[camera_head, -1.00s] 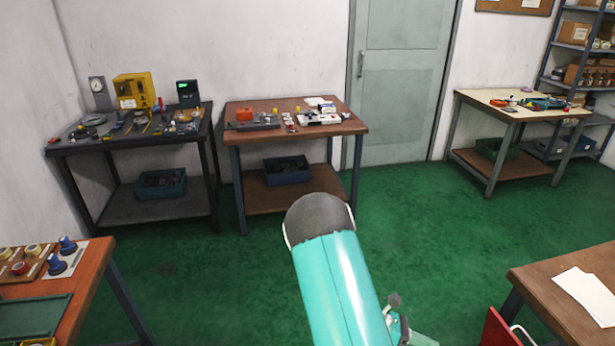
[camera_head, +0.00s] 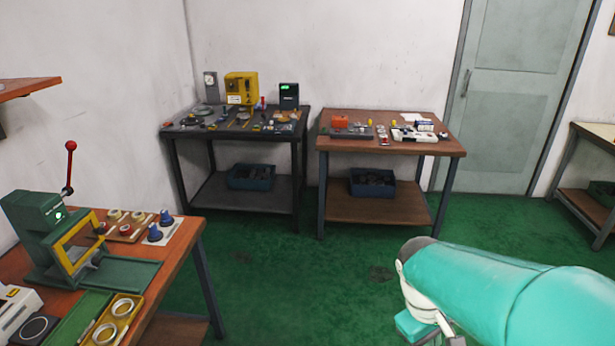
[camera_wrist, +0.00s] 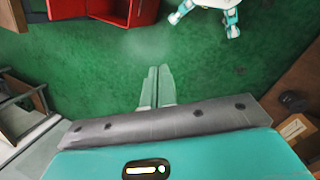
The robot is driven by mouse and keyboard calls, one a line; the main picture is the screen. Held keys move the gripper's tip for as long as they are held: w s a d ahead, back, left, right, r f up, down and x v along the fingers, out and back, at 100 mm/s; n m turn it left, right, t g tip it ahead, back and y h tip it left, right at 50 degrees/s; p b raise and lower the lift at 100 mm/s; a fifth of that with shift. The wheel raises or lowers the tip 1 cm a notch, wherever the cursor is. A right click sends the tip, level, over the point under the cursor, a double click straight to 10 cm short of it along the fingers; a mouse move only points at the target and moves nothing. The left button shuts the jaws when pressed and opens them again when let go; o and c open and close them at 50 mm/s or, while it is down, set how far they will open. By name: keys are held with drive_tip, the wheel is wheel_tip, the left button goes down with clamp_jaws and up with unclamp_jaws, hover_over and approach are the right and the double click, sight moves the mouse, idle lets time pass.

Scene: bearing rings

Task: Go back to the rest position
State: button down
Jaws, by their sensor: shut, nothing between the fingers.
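My gripper (camera_wrist: 157,88) shows in the wrist view with its two fingers side by side and closed together, holding nothing. It points over the bare green floor. In the head view my teal arm reaches in from the lower right, and the gripper itself is out of that picture. The bearing rings (camera_head: 105,332) lie in a yellow tray on the wooden bench at the lower left, well apart from my arm.
A green press (camera_head: 60,235) with a red-knobbed lever stands on the left bench (camera_head: 190,245). A dark table (camera_head: 230,133) and a brown table (camera_head: 390,146) stand along the back wall. A red cabinet (camera_wrist: 120,10) shows in the wrist view. Green floor (camera_head: 290,280) between is clear.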

drive_tip(key=s+a+r+m+t+y, duration=0.3)
drive_tip(key=a+r+t, duration=0.3)
drive_tip(key=a+r, duration=0.3)
wheel_tip(320, 180, up, 2)
drive_tip(key=shift+a+m+t, duration=0.25)
drive_tip(key=shift+m+t, duration=0.05)
drive_tip(key=shift+m, duration=0.2)
drive_tip(key=shift+d, duration=0.1)
